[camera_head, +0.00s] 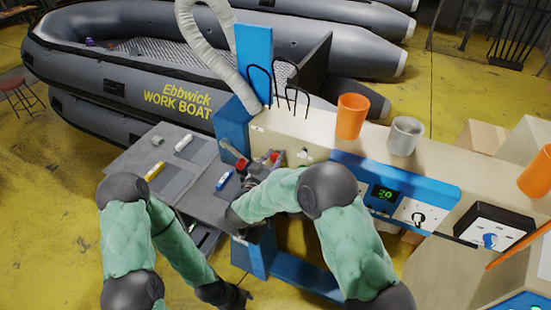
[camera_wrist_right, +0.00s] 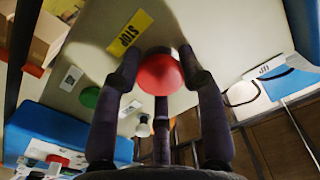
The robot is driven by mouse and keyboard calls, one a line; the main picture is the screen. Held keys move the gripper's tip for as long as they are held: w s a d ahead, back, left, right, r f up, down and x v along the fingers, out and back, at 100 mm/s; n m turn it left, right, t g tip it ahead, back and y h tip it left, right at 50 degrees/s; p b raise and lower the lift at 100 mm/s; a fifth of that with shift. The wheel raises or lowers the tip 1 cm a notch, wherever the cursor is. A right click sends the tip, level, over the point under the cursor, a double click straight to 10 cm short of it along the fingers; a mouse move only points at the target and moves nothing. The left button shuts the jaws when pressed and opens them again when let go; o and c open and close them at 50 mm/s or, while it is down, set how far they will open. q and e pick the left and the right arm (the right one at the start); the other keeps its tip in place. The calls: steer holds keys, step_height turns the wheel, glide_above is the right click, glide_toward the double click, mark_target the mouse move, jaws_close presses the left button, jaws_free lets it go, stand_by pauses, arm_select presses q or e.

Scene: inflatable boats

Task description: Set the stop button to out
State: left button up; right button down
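The stop button is a round red knob (camera_wrist_right: 160,74) in the right wrist view, below a yellow STOP label (camera_wrist_right: 130,31) on a beige panel. My right gripper (camera_wrist_right: 161,68) has its dark fingers around the knob, with fingertips at both sides and a third finger at its lower edge; they appear to touch it. Whether the knob is in or out is hard to tell. In the head view the right gripper (camera_head: 262,168) is at the beige panel's left end, by small red parts. My left gripper (camera_head: 237,298) hangs low at the bottom, its fingers unclear.
A green button (camera_wrist_right: 90,97) is left of the knob in the wrist view. A grey table (camera_head: 128,160) carries small blocks. Orange cups (camera_head: 351,117) and a grey cup (camera_head: 405,136) stand on the panel's top. A grey inflatable boat (camera_head: 130,75) lies behind.

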steer(key=shift+s+a+r+b, duration=0.1)
steer(key=shift+s+a+b, duration=0.15)
steer(key=shift+s+b, duration=0.15)
steer(key=shift+s+a, duration=0.1)
steer(key=shift+s, duration=0.1)
steer(key=shift+r, duration=0.1)
steer(key=c, duration=0.7)
jaws_free()
steer(key=shift+c, duration=0.2)
steer(key=shift+s, duration=0.15)
